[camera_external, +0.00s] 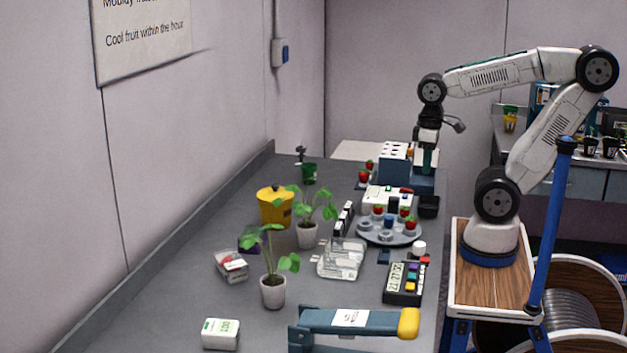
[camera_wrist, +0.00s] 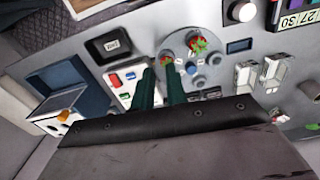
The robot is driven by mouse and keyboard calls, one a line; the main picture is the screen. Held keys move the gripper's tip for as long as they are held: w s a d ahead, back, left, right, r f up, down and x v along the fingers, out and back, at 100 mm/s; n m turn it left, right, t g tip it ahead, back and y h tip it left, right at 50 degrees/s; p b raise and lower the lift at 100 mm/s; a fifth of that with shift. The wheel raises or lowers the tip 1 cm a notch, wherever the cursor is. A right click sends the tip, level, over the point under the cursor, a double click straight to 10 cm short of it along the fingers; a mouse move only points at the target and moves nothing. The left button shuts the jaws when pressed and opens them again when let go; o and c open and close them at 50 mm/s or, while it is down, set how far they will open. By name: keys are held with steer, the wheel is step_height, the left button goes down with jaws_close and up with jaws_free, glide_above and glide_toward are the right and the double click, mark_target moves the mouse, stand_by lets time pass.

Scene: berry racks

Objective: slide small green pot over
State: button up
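A small green pot (camera_external: 309,174) with a dark, thin plant stands at the far end of the grey bench, near the wall. I cannot make it out in the wrist view. My gripper (camera_external: 427,163) points down above the bench's far right part, well to the right of the pot and apart from it. In the wrist view my gripper's two green fingers (camera_wrist: 159,68) stand apart with nothing between them, above the white device and the round tray.
A yellow pot (camera_external: 275,208) and two potted plants (camera_external: 307,236) (camera_external: 273,291) stand nearer on the bench. A round grey tray (camera_external: 370,235) holds strawberries. A blue unit with a white top (camera_external: 394,150) stands beside my gripper.

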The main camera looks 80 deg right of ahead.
steer(key=w+d+m, duration=0.1)
steer(key=w+d, duration=0.1)
steer(key=w, duration=0.3)
steer(key=w+d+m+g, duration=0.1)
steer(key=w+d, duration=0.2)
steer(key=w, duration=0.2)
steer(key=w+d+m, duration=0.2)
steer(key=w, duration=0.3)
steer(key=shift+w+d+f, duration=0.1)
steer(key=shift+w+d, duration=0.15)
steer(key=shift+w, duration=0.15)
jaws_close()
steer(key=w+d+f+m+t, duration=0.1)
steer(key=w+d+f+m, duration=0.2)
steer(key=w+d+m, duration=0.7)
steer(key=w+d+f+m, duration=0.3)
steer(key=w+d, duration=0.4)
steer(key=w, duration=0.8)
step_height(320, 180, down, 9)
steer(key=shift+s+d+r, duration=0.1)
steer(key=shift+d+r, duration=0.05)
steer(key=shift+r, duration=0.05)
steer(key=a, duration=2)
steer(key=shift+a, duration=0.2)
steer(key=shift+r, duration=0.1)
